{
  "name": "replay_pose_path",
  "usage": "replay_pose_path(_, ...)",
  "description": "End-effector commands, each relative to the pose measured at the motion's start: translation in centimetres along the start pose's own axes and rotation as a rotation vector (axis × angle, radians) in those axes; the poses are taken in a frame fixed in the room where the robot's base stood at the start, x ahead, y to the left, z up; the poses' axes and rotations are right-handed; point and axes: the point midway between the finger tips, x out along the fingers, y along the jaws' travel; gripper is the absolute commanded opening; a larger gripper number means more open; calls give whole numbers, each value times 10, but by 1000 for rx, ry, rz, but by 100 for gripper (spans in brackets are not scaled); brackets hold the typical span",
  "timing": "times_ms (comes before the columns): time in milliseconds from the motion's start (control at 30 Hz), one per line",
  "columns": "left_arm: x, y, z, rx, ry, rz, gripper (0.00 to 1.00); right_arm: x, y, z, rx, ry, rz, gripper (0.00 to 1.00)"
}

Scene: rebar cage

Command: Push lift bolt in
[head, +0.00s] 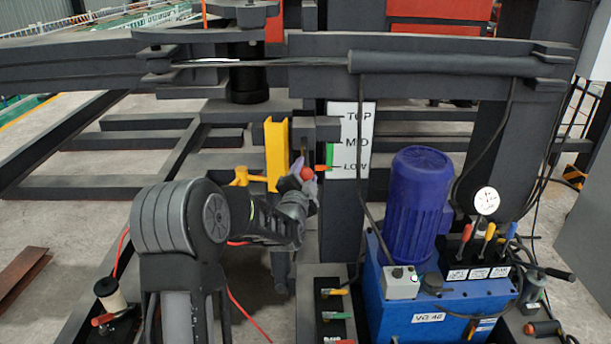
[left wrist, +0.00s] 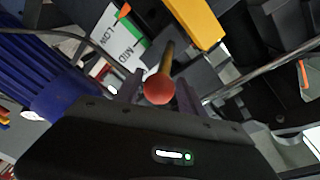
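A red ball knob (head: 306,173) sits on a thin rod beside the yellow upright bar (head: 277,152). My left gripper (head: 303,186) is at this knob. In the left wrist view the knob (left wrist: 160,89) lies between the two fingers, on the end of a brownish rod (left wrist: 168,56). I cannot tell whether the fingers press on it. A yellow handle (head: 243,177) sticks out left of the yellow bar. I cannot tell for certain which of these parts is the lift bolt. My right gripper is not in view.
A white TOP/MID/LOW plate (head: 350,125) stands right of the knob, with an orange pointer by LOW. A blue motor (head: 416,195) on a blue hydraulic unit (head: 390,300) is at the right, with coloured levers and a gauge (head: 486,201). Dark beams and hanging cables surround the gripper.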

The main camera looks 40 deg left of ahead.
Motion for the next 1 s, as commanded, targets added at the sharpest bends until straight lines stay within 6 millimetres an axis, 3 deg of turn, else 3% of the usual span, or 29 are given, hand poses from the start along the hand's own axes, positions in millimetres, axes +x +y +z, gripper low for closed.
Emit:
replay_pose_path(133,0,1,0,0,0,1,59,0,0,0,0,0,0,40)
replay_pose_path(467,-4,1,0,0,0,2,59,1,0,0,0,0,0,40)
replay_pose_path(1000,-75,1,0,0,1,1,59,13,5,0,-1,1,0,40)
